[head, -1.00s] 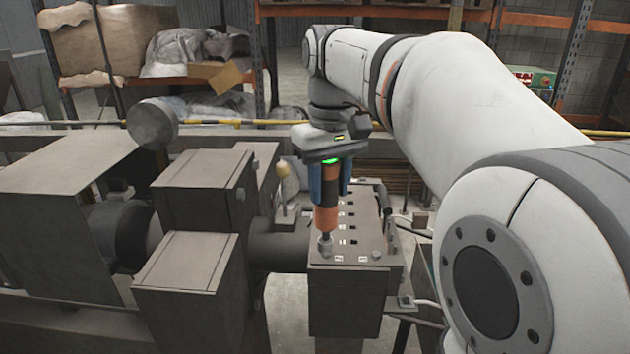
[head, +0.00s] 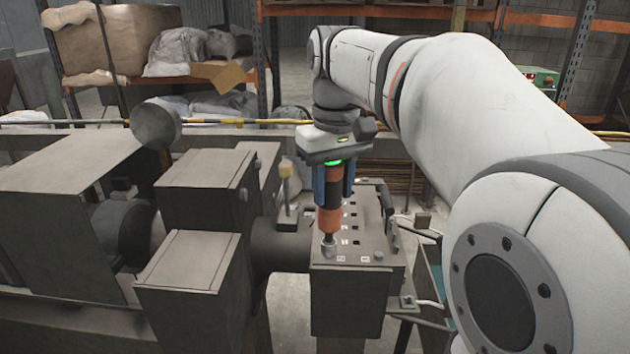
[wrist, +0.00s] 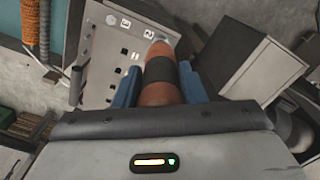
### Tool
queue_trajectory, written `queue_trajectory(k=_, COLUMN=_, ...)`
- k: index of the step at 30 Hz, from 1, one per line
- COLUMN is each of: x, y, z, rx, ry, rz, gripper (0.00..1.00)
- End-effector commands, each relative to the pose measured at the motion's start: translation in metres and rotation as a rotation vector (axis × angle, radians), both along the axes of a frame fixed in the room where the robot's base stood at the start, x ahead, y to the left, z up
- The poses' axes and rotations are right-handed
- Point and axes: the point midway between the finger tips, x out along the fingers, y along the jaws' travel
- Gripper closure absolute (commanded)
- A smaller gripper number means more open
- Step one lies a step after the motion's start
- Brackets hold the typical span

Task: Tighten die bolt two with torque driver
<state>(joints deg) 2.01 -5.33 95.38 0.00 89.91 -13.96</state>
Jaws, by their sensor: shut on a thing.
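My gripper (head: 333,184) is shut on an orange and black torque driver (head: 329,217), which it holds roughly upright, tip down. In the wrist view the driver (wrist: 160,90) sits between the blue fingers. The driver's grey socket end (head: 328,246) is at the left front part of the die block's top face (head: 350,258) and appears to sit over a bolt there. The bolt under the socket is hidden. Another small bolt head (head: 378,256) shows to the right on the same face. Number labels and square holes show on the face in the wrist view (wrist: 112,60).
Grey machine housings (head: 190,260) stand close to the left of the block. A wooden-headed mallet or lever (head: 286,180) stands just behind it. A bracket with a cable (head: 408,303) juts out at the right. Shelving with sacks (head: 195,50) is far behind.

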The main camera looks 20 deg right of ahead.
Motion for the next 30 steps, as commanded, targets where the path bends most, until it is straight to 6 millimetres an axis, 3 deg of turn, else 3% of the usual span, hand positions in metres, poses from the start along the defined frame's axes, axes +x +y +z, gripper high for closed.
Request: queue_trajectory(k=30, x=-0.0001, y=0.0007, z=-0.0070, rx=0.000, ry=-0.001, rz=0.002, gripper=0.90)
